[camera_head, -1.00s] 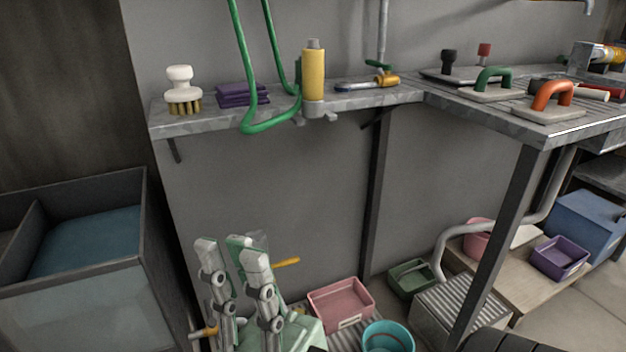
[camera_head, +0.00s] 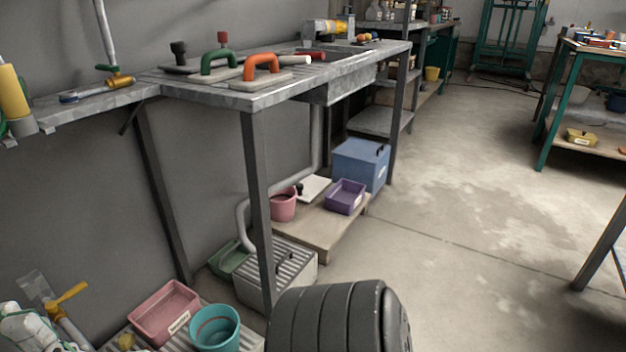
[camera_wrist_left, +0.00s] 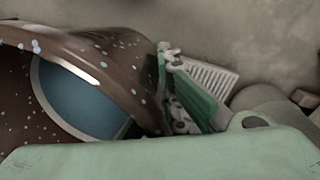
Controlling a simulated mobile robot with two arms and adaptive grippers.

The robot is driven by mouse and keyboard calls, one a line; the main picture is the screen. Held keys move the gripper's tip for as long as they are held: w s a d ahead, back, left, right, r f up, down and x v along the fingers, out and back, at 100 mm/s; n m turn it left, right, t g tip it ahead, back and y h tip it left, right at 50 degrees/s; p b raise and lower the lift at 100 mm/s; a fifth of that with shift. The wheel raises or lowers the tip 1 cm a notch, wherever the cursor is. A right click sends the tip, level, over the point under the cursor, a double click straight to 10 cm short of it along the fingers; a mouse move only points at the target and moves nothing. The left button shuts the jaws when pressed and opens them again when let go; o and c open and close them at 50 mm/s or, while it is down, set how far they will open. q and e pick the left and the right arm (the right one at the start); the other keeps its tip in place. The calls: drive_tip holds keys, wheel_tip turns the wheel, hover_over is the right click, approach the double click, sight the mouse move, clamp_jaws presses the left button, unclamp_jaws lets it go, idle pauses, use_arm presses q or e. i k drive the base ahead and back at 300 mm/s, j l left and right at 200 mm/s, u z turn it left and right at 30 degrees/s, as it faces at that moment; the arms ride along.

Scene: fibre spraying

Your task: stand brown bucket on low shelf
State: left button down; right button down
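In the left wrist view the brown bucket (camera_wrist_left: 135,85), dark and white-speckled, fills the left side close to the camera. Its opening is dark blue-grey inside. My left gripper (camera_wrist_left: 185,95) shows as green and metal finger parts against the bucket's right side; the other finger is hidden, and it appears shut on the bucket. The bucket is not visible in the head view. The low wooden shelf (camera_head: 318,232) stands under the workbench.
The shelf holds a pink pot (camera_head: 283,206), a white flat piece, a purple bin (camera_head: 345,196) and a blue box (camera_head: 361,165). A slatted grey box (camera_head: 290,268) and a bench leg (camera_head: 257,190) stand before it.

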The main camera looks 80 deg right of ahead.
sight(316, 230)
drive_tip(key=k+l+z, duration=0.1)
drive_tip(key=k+z, duration=0.35)
drive_tip(key=l+z, duration=0.1)
drive_tip(key=z, duration=0.35)
drive_tip(key=l+z, duration=0.15)
drive_tip(key=z, duration=0.25)
drive_tip(key=l+z, duration=0.1)
drive_tip(key=z, duration=0.35)
drive_tip(key=i+l, duration=0.2)
drive_tip(key=l, duration=0.2)
drive_tip(key=i+l, duration=0.2)
drive_tip(key=l, duration=0.2)
drive_tip(key=i+l, duration=0.15)
drive_tip(key=l, duration=0.25)
drive_tip(key=i+l, duration=0.2)
drive_tip(key=l, duration=0.15)
drive_tip(key=i+l, duration=0.4)
drive_tip(key=l, duration=0.15)
drive_tip(key=i+l, duration=0.4)
drive_tip(key=l, duration=0.15)
drive_tip(key=i, duration=0.25)
drive_tip(key=l+z, duration=0.05)
